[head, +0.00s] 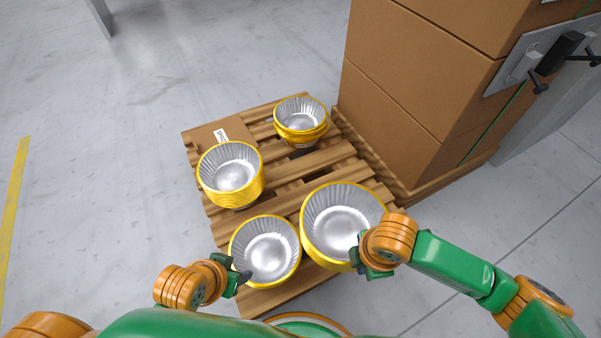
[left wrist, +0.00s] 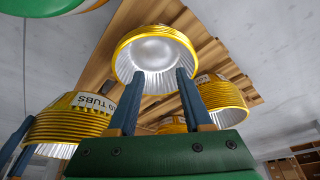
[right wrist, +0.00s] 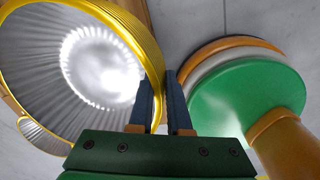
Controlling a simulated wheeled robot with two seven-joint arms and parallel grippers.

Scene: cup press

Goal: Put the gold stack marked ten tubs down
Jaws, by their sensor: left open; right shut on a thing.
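Gold-rimmed foil tub stacks stand on a wooden pallet. My right gripper (head: 362,262) is shut on the near rim of the front-right stack (head: 341,212); its fingers (right wrist: 160,98) pinch that rim in the right wrist view. This stack looks larger and higher than its neighbours. In the left wrist view, the stack (left wrist: 62,122) carries a label ending "0 TUBS", partly cut from sight. My left gripper (head: 241,277) is open and empty at the left edge of the front-left stack (head: 266,246), which shows ahead of its spread fingers (left wrist: 155,85).
The pallet (head: 291,168) also bears a left stack (head: 231,174) and a back stack (head: 301,118). A flat cardboard piece (head: 215,134) lies at its back-left corner. Tall brown boxes (head: 408,80) block the back right. Grey floor is clear to the left.

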